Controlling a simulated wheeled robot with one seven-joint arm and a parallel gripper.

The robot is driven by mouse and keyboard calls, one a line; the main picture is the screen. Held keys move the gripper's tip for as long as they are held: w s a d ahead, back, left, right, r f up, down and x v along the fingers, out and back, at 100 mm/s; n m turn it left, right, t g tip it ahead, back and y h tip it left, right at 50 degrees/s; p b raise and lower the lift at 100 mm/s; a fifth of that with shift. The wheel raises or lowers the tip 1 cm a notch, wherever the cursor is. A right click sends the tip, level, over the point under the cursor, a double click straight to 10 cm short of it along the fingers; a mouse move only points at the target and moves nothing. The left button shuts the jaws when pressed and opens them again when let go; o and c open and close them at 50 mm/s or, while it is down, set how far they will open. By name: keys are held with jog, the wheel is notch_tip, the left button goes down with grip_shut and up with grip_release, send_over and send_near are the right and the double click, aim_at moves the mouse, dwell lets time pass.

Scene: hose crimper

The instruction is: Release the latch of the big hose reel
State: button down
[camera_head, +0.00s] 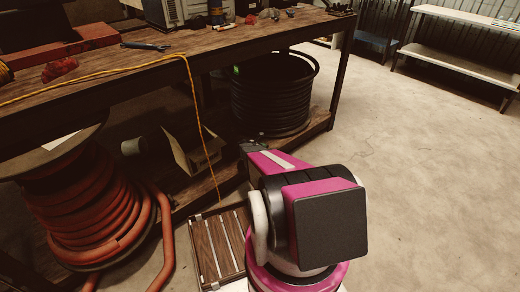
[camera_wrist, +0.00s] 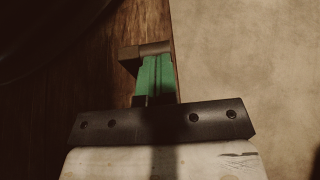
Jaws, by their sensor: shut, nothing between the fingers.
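The big hose reel (camera_head: 85,205) stands at the lower left in the head view, wound with thick orange-red hose under a round flange. I cannot make out its latch in either view. My gripper (camera_wrist: 153,50) shows in the wrist view with green fingers and dark tips. It is shut and empty, above the edge between dark wood and pale floor. In the head view my arm hides most of the gripper, which lies well to the right of the reel, near the bench's lower shelf.
A wooden workbench (camera_head: 110,62) with tools runs above the reel. A black hose coil (camera_head: 272,100) and an open carton (camera_head: 193,152) sit on its lower shelf. A slatted crate (camera_head: 217,247) and loose orange hose (camera_head: 165,240) lie on the floor. The floor at right (camera_head: 430,190) is clear.

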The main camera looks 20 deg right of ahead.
jog(key=y, duration=0.1)
jog(key=d+y, duration=0.1)
jog(key=w+d+g+y, duration=0.1)
jog(key=shift+r, duration=0.35)
jog(key=y, duration=0.1)
jog(key=d+g+y, duration=0.1)
jog(key=d+y, duration=0.1)
jog(key=shift+w+d+f+y, duration=0.2)
jog(key=shift+w+f+y, duration=0.05)
jog(key=shift+w+y, duration=0.1)
jog(key=shift+d+f, duration=0.1)
jog(key=shift+w+d, duration=0.1)
jog(key=shift+d, duration=0.15)
jog(key=a+r, duration=0.1)
jog(key=s+a+r, duration=0.1)
jog(key=a+r, duration=0.1)
jog(key=shift+s+r, duration=0.15)
jog(key=shift+r, duration=0.1)
jog(key=w+v, duration=0.1)
jog(key=v, duration=0.8)
jog(key=shift+d+r, duration=0.3)
jog(key=shift+r, duration=0.05)
jog(key=shift+s, duration=0.1)
